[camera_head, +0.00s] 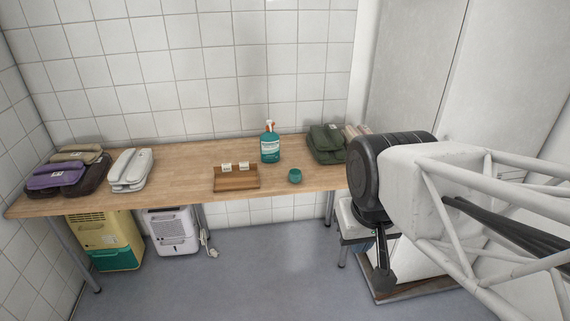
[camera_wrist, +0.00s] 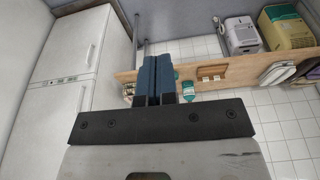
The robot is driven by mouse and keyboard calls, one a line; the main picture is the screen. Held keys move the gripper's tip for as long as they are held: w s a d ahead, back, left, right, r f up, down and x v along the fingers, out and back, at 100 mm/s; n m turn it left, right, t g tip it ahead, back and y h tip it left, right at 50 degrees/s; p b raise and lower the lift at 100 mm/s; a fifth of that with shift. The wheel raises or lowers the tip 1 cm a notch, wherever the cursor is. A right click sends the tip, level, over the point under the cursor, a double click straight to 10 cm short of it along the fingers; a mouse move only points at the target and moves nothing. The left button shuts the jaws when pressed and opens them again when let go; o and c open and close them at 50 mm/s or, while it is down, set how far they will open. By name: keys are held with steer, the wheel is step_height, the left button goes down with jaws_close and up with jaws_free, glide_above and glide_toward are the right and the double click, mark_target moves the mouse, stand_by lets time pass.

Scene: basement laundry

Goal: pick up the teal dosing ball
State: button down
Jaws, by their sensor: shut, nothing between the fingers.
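The teal dosing ball (camera_head: 295,175) sits on the wooden counter (camera_head: 205,154) near its front edge, right of the small wooden tray (camera_head: 238,184). My gripper (camera_wrist: 155,60) is shut and empty, its two blue fingers together in the wrist view. It is well apart from the ball, off to the right of the counter in the head view.
A teal spray bottle (camera_head: 270,146) stands behind the ball. Folded dark green cloth (camera_head: 326,144) lies right of it. Folded purple (camera_head: 57,177) and white (camera_head: 130,169) textiles lie at the left. Two appliances stand under the counter. A white fridge (camera_wrist: 83,75) shows in the wrist view.

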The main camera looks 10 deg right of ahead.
steer(key=shift+c, duration=0.9)
jaws_free()
steer(key=n+t+y, duration=0.6)
steer(key=t+y, duration=0.1)
steer(key=t, duration=0.5)
glide_above(300, 175)
steer(key=d+f+v, duration=0.1)
steer(key=v, duration=0.4)
step_height(300, 175, down, 28)
steer(key=f+y, duration=0.1)
steer(key=f, duration=0.3)
steer(key=f+n+y, duration=0.1)
steer(key=f+y, duration=0.1)
steer(key=f, duration=0.2)
steer(key=shift+w+a, duration=0.1)
steer(key=shift+w, duration=0.15)
